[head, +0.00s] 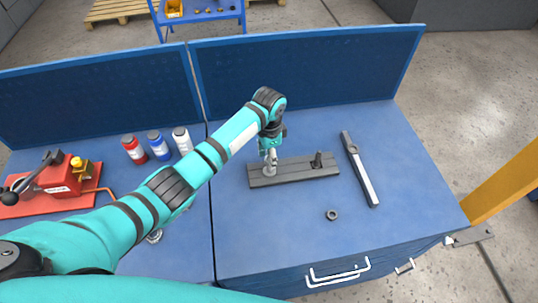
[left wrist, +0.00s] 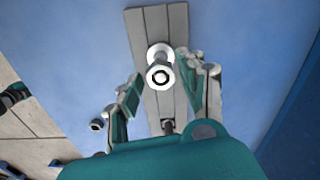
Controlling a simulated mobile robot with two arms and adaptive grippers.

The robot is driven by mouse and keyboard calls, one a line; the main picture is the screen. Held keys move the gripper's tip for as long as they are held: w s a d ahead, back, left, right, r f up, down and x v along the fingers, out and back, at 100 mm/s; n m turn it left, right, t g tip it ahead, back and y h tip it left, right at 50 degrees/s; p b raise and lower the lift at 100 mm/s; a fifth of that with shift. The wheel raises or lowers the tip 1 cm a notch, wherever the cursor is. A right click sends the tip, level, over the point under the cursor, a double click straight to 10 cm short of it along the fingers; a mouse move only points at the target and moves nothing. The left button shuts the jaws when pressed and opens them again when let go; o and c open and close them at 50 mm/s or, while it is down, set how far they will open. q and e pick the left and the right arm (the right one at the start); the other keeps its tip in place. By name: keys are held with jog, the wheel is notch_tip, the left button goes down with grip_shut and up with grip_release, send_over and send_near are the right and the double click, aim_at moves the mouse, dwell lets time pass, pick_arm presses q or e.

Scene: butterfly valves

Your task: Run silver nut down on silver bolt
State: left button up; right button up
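The silver bolt (head: 269,171) stands upright near the left end of a dark grey plate (head: 295,171). My left gripper (head: 270,152) points down over the bolt. In the left wrist view its fingers (left wrist: 160,80) are spread apart on either side of the nut, with gaps showing.
A dark bolt (head: 317,160) stands on the plate's right part. A dark nut (head: 332,214) lies on the blue table in front. A long wrench-like bar (head: 360,170) lies to the right. Red, blue and white bottles (head: 155,145) and a red device (head: 50,190) are at left.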

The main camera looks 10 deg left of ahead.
pick_arm(q)
grip_shut()
jog(key=m, duration=0.6)
jog(key=shift+w, duration=0.1)
jog(key=m, duration=0.5)
jog(key=shift+c, duration=0.5)
grip_release()
jog(key=shift+m, duration=0.5)
jog(key=o, duration=0.5)
jog(key=shift+c, duration=0.2)
notch_tip(320, 180, up, 12)
